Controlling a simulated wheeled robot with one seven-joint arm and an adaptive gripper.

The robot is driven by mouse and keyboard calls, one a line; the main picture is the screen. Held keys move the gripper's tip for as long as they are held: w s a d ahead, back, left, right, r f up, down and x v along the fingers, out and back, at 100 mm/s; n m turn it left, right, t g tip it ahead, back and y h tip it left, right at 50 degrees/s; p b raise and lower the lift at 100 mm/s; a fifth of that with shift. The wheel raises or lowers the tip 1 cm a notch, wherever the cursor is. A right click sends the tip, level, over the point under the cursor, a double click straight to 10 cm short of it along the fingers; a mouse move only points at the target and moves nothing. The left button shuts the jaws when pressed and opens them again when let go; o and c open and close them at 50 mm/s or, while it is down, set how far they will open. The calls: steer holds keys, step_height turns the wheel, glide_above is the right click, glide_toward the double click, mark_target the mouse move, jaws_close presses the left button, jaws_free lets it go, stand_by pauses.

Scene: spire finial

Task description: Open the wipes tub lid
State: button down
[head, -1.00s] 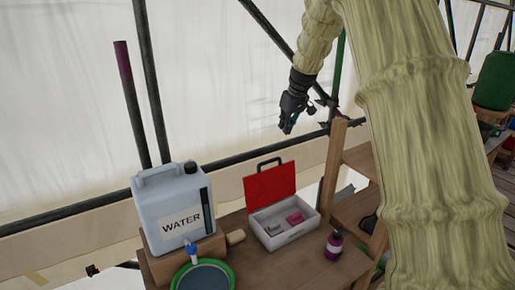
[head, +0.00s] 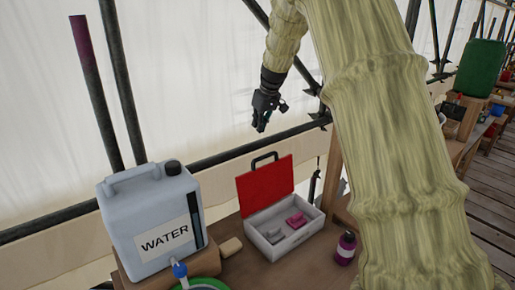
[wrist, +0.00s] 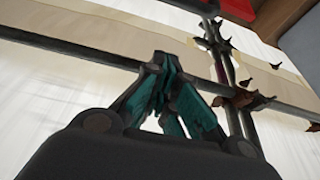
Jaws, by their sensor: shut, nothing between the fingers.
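I cannot make out a wipes tub or its lid in either view. My gripper (head: 261,123) hangs in the air in front of the white sheeting, above and behind the worktop and clear of everything on it. In the wrist view its teal-padded fingers (wrist: 167,72) are together with nothing held between them. My arm hides part of the right side of the head view.
A water container (head: 150,220), an open red-lidded box (head: 265,185), a pale block (head: 230,248) and a dark pink bottle (head: 346,247) stand on the wooden worktop (head: 305,265). Scaffold poles (head: 240,150) run behind. A plank walkway (head: 490,190) and a green container (head: 481,68) lie at right.

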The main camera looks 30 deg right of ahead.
step_height(320, 180, down, 9)
steer(key=p, duration=0.6)
steer(key=shift+s, duration=0.4)
steer(key=shift+f, duration=0.1)
steer(key=shift+s+a+b, duration=0.1)
steer(key=shift+b, duration=0.2)
